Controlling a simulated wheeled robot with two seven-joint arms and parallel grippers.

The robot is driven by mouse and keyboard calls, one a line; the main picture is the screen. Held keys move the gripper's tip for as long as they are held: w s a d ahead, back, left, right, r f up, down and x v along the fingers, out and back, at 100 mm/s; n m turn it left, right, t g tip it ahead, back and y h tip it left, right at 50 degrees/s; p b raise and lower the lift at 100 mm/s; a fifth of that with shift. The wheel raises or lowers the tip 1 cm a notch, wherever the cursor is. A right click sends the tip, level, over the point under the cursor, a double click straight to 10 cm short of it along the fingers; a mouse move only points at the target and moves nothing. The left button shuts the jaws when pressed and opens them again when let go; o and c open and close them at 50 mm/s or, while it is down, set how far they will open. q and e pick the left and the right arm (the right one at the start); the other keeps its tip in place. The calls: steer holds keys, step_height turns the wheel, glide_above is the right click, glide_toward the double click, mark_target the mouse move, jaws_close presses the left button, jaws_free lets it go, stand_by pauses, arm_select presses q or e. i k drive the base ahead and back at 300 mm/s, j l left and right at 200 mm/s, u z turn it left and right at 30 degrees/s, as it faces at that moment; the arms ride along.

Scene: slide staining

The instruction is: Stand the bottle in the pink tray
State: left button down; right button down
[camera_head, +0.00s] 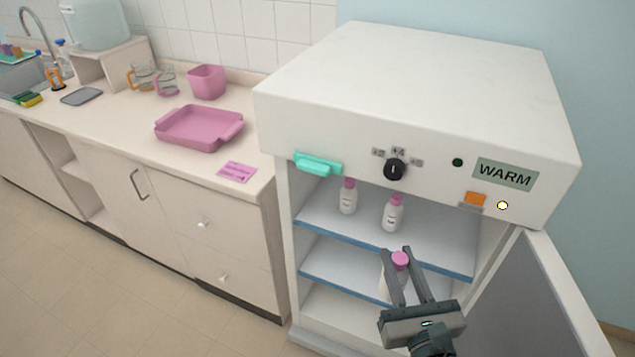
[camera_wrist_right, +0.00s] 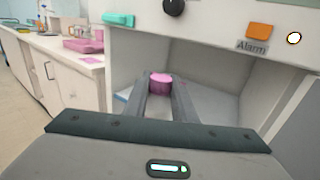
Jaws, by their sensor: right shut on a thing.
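The pink tray (camera_head: 199,128) lies empty on the counter at the left in the head view; it also shows at the far left in the right wrist view (camera_wrist_right: 83,45). My right gripper (camera_head: 404,262) is shut on a white bottle with a pink cap (camera_head: 400,261), at the front of the open cabinet's lower shelf area. The cap also shows between the fingers in the right wrist view (camera_wrist_right: 161,84). The bottle's body is mostly hidden by the fingers, and I cannot tell whether it touches a shelf. My left gripper is not in view.
Two similar bottles stand on the upper shelf, one at the left (camera_head: 348,198) and one at the right (camera_head: 392,214). The cabinet door (camera_head: 530,300) is open at the right. A pink bin (camera_head: 207,82) stands behind the tray, and a pink note (camera_head: 237,172) lies in front of it.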

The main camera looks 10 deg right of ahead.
mark_target(201, 130)
steer(key=i+j+u, duration=0.1)
steer(key=j, duration=0.4)
steer(key=i+j+u, duration=0.15)
steer(key=j, duration=0.35)
steer(key=i+j+u, duration=0.1)
steer(key=i+j, duration=0.25)
steer(key=i+j+u, duration=0.15)
steer(key=j, duration=0.4)
steer(key=i+j+u, duration=0.1)
steer(key=i+j, duration=0.25)
